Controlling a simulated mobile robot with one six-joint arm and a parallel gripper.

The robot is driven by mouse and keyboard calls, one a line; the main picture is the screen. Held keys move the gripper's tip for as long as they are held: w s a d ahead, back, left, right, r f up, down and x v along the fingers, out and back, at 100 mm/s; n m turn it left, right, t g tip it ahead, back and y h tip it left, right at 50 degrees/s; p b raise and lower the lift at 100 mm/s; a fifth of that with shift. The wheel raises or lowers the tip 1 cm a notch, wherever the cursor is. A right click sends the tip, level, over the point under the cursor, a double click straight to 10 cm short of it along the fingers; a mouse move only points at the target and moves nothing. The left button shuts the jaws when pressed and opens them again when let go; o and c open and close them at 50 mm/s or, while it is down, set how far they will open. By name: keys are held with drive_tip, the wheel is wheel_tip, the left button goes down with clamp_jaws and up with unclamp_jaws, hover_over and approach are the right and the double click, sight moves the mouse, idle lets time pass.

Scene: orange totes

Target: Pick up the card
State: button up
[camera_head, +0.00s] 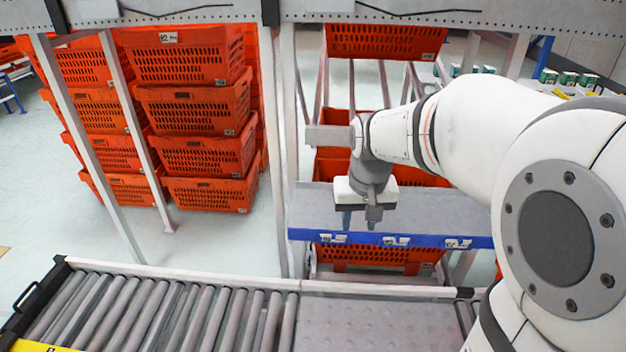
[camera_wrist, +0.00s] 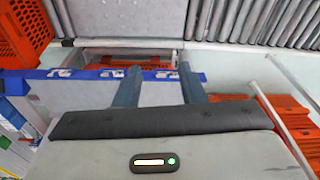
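Several small white cards sit along the blue front edge of the grey shelf: a left one (camera_head: 333,238), a middle one (camera_head: 396,241) and a right one (camera_head: 458,243) in the head view. In the wrist view, white cards also show on the blue edge, one to the left (camera_wrist: 60,73) and one beyond the fingertips (camera_wrist: 165,75). I cannot tell which card the task means. My gripper (camera_head: 361,222) points down over the left part of the shelf, near its front edge. In the wrist view its two fingers (camera_wrist: 160,72) are apart, with nothing held between them.
The grey shelf (camera_head: 430,212) looks bare. Orange totes (camera_head: 205,155) are stacked at left, and more sit above and below the shelf. A roller conveyor (camera_head: 150,310) runs along the front. Grey posts (camera_head: 289,150) stand left of the shelf.

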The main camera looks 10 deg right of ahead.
drive_tip(key=w+f, duration=0.5)
drive_tip(key=w, duration=0.6)
drive_tip(key=m+g, duration=0.2)
hover_over(334, 234)
drive_tip(key=w, duration=0.1)
wheel_tip(334, 234, down, 13)
drive_tip(key=f, duration=0.2)
drive_tip(key=f+p, duration=0.1)
drive_tip(key=f, duration=0.1)
drive_tip(key=s+f+p, duration=0.1)
drive_tip(key=f, duration=0.2)
drive_tip(key=shift+f, duration=0.45)
clamp_jaws()
wheel_tip(334, 234, up, 10)
drive_tip(key=p, duration=0.4)
